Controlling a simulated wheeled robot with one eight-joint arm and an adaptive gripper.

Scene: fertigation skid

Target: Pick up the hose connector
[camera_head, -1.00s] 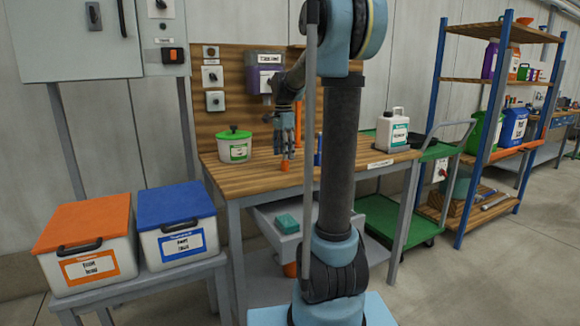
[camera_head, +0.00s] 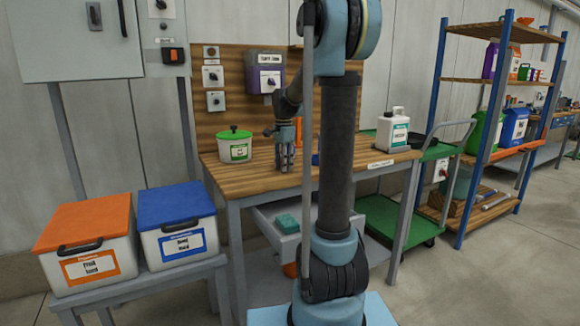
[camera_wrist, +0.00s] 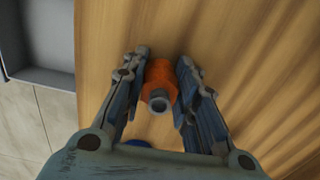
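The hose connector is a small orange piece with a grey open tube end (camera_wrist: 160,80). In the wrist view it lies between my two fingers, near their tips, over the wooden bench top. My gripper (camera_wrist: 161,62) has one finger on each side of it, and the orange body fills the gap with no clear space visible. In the head view my gripper (camera_head: 284,166) points down at the bench top, and its fingers hide the connector.
A green-lidded white tub (camera_head: 234,146) stands left of my gripper on the wooden bench (camera_head: 240,178). A white jug (camera_head: 392,130) stands at the bench's right end. An open drawer (camera_head: 266,222) juts out below. A blue thing, partly hidden, lies near my gripper.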

